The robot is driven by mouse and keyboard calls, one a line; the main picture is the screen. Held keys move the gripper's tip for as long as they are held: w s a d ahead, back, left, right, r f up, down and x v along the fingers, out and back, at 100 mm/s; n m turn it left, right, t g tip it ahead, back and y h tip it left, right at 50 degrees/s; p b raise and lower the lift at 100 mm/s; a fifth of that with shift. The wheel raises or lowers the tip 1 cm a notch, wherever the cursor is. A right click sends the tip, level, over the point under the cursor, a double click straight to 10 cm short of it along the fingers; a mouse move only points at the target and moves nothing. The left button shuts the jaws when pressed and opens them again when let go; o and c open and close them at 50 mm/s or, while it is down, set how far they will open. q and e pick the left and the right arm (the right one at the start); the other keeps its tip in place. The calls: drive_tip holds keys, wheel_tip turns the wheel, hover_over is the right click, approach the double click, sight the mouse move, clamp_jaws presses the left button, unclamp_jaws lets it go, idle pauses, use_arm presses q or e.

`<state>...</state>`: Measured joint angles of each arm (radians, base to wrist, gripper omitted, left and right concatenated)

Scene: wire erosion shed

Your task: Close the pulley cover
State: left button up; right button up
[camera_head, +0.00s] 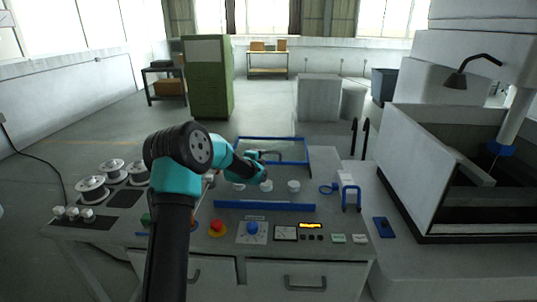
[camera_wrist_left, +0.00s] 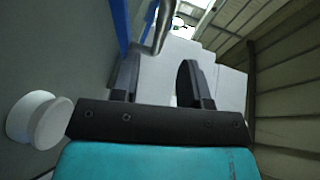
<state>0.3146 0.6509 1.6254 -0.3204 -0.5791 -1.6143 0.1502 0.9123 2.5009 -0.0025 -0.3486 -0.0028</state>
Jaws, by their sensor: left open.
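The pulley cover (camera_head: 309,152) is a blue frame with a see-through middle, standing raised behind a row of white pulleys (camera_head: 266,186). Its blue edge also shows at the upper left of the left wrist view (camera_wrist_left: 121,22). A bent metal handle (camera_wrist_left: 163,25) on it lies just beyond and between the fingertips. My left gripper (camera_head: 266,156) is open at the cover, in front of its frame; the fingers are apart and nothing is clamped. My arm hides part of the cover's left side. My right gripper is not in view.
A blue rail (camera_head: 264,205) runs in front of the pulleys. The panel in front has a red button (camera_head: 217,228) and a blue knob (camera_head: 252,227). White spools (camera_head: 92,189) stand at left. Two black upright bars (camera_head: 353,138) and a large machine (camera_head: 440,170) stand right.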

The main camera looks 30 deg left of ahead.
sight(268, 153)
use_arm(q)
drive_tip(key=x, duration=0.8)
drive_tip(key=shift+w, duration=0.15)
clamp_jaws()
idle(0.4)
